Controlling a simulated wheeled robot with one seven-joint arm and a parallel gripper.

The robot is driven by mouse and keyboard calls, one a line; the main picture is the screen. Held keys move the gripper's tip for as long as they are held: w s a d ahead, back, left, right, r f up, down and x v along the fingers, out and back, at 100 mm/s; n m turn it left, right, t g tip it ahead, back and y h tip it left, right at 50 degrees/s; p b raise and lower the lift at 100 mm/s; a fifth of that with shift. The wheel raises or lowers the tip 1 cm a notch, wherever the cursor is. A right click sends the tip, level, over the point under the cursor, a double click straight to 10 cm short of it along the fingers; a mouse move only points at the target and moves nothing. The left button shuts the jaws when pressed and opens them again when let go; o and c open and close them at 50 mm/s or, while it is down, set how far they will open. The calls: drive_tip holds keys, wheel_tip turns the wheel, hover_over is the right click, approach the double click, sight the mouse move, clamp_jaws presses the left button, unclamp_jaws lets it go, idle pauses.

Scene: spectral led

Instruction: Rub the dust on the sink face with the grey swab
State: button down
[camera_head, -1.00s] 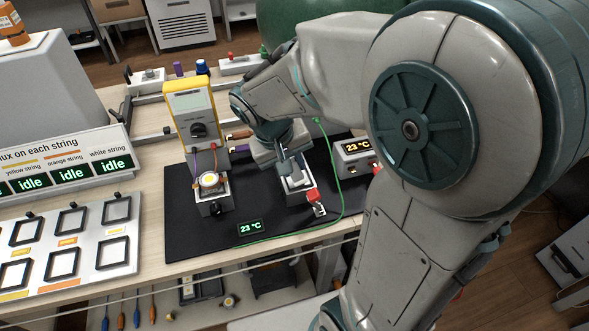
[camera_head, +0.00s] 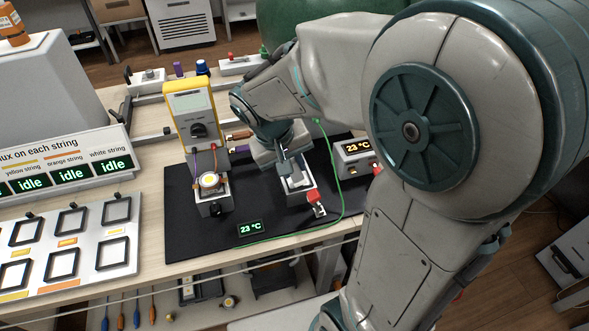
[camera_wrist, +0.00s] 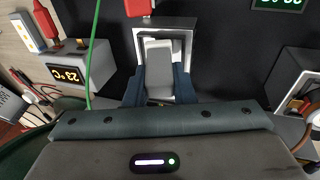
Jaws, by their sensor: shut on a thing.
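My gripper (camera_head: 288,166) points down over the small metal sink (camera_head: 299,196) on the black mat. In the wrist view its two dark fingers (camera_wrist: 160,82) are shut on the grey swab (camera_wrist: 159,88), a pale grey block. The swab lies within the outline of the sink's square metal frame (camera_wrist: 188,40). A lighter patch shows just beyond the swab inside the frame; I cannot tell whether it is swab or sink face. Contact between swab and face is hidden. No dust can be made out.
A yellow multimeter (camera_head: 190,107) and a second block with a lit yellow LED (camera_head: 209,181) stand to the left. A red clip (camera_head: 313,196) sits at the sink's front. A 23 °C display box (camera_head: 355,155) and green cable (camera_head: 334,185) are on the right.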

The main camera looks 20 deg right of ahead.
drive_tip(key=shift+s, duration=0.1)
idle(0.3)
drive_tip(key=shift+w, duration=0.2)
drive_tip(key=shift+w+r+p, duration=0.15)
drive_tip(key=shift+w, duration=0.9)
drive_tip(key=shift+w+r+p, duration=0.1)
drive_tip(key=shift+w+p, duration=0.05)
drive_tip(key=shift+w, duration=0.9)
drive_tip(key=shift+w+f+p, duration=0.15)
drive_tip(key=shift+w+p, duration=0.25)
drive_tip(key=shift+w, duration=1.65)
drive_tip(key=shift+r+p, duration=0.6)
drive_tip(key=shift+r, duration=0.25)
